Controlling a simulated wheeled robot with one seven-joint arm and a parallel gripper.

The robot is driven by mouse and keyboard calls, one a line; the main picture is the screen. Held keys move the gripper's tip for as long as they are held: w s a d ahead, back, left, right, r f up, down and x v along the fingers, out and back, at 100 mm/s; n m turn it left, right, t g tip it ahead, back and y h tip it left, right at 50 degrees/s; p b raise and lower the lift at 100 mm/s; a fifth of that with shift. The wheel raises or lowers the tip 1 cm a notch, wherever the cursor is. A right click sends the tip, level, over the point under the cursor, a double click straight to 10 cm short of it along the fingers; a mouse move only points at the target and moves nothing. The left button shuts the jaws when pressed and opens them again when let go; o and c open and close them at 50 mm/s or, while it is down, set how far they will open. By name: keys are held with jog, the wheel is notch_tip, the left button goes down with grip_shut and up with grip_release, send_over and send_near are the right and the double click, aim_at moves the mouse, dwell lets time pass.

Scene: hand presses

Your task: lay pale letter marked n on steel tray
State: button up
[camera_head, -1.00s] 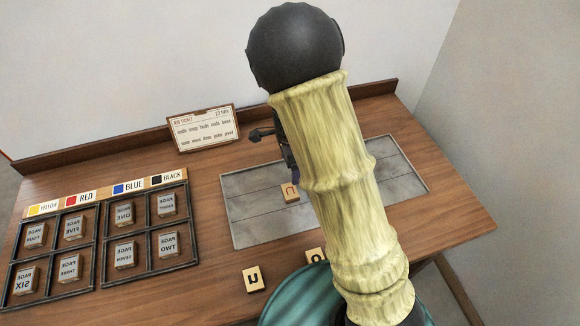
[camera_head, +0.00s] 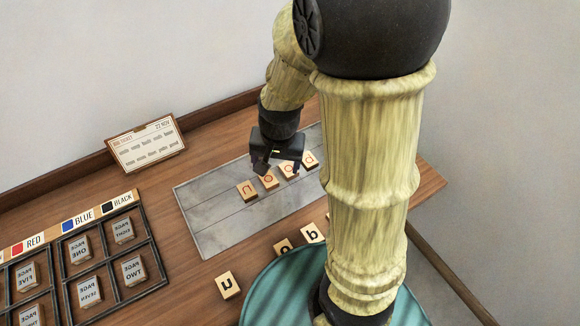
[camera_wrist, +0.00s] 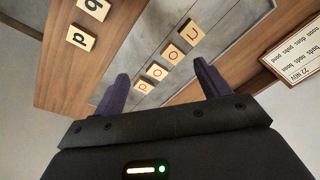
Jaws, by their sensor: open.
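The steel tray (camera_head: 215,229) lies on the wooden desk. A row of pale letter blocks sits on it, with reddish marks. The left end block reads like n (camera_head: 247,191); it also shows at the upper end of the row in the wrist view (camera_wrist: 190,33). Two o blocks (camera_head: 268,180) and a d- or p-like block (camera_head: 309,160) continue the row. A pale block with a dark u- or n-like mark (camera_head: 228,285) lies on the desk in front of the tray. My gripper (camera_head: 277,168) is open and empty above the row, its fingers on either side of it in the wrist view (camera_wrist: 163,73).
More loose blocks, one like o (camera_head: 283,248) and one like b or d (camera_head: 312,233), lie near the desk's front edge. A framed rack (camera_head: 150,252) of page blocks stands left. A ticket card (camera_head: 146,146) leans at the back. My arm hides the tray's right part.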

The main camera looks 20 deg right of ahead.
jog(key=s+n, duration=0.1)
jog(key=s+d+r+n, duration=0.1)
jog(key=s+n, duration=0.1)
jog(key=s+d+r+n+t, duration=0.1)
jog(key=n, duration=0.1)
jog(key=shift+s+d+r, duration=0.1)
jog(key=shift+s+d, duration=0.05)
jog(key=shift+s, duration=0.2)
dwell(0.7)
